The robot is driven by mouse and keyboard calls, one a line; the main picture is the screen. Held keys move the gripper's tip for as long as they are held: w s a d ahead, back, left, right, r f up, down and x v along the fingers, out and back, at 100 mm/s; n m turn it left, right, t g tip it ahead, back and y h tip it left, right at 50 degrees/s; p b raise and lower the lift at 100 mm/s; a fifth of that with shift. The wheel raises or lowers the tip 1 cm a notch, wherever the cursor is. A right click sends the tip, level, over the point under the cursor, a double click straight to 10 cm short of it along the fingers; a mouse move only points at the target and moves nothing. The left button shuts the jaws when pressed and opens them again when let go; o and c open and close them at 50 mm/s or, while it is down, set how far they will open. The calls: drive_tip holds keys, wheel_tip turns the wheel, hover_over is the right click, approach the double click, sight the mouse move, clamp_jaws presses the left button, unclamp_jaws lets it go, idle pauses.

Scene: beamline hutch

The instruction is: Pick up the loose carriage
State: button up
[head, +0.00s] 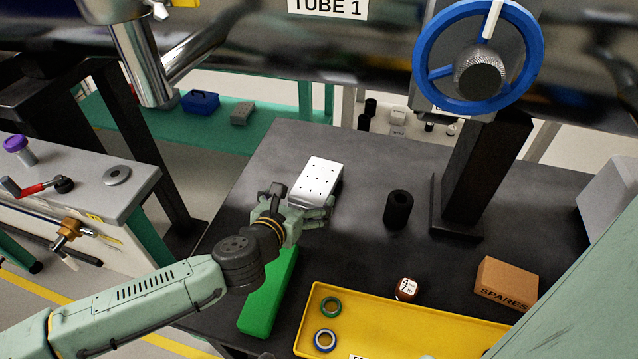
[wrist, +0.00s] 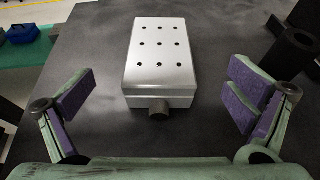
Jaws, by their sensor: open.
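The loose carriage (head: 316,178) is a white block with a grid of small dark holes on top, lying on the dark bench top. In the wrist view the carriage (wrist: 159,55) sits ahead of my gripper, with a short round grey knob on its near side. My gripper (head: 308,212) is at the carriage's near end in the head view. In the wrist view my gripper (wrist: 165,100) is open, its purple-padded fingers spread to the left and right of the carriage's near end. No contact between fingers and carriage shows.
A green block (head: 268,290) lies below my gripper. A black cylinder (head: 398,209) stands to the right. A yellow tray (head: 400,318) with rings, a small bottle (head: 406,289) and a SPARES box (head: 507,283) are nearer. A dark post (head: 480,180) carries a blue handwheel (head: 426,50).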

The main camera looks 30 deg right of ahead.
sight(315, 182)
drive_tip(key=b, duration=0.2)
drive_tip(key=w+f+b, duration=0.1)
drive_tip(key=b, duration=0.1)
drive_tip(key=shift+d+f, duration=0.2)
drive_tip(key=shift+d, duration=0.15)
drive_tip(key=d+b, duration=0.1)
drive_tip(key=b, duration=0.4)
drive_tip(key=shift+d+f, duration=0.2)
drive_tip(key=shift+d, duration=0.15)
drive_tip(key=shift+w+d+f+b, duration=0.25)
drive_tip(key=shift+w+d+b, duration=0.3)
drive_tip(key=shift+w+d, duration=0.5)
drive_tip(key=b+x, duration=0.1)
drive_tip(key=x, duration=0.3)
drive_tip(key=shift+w+d, duration=0.15)
drive_tip(key=shift+w, duration=0.1)
drive_tip(key=shift+f, duration=0.1)
drive_tip(key=c, duration=1.8)
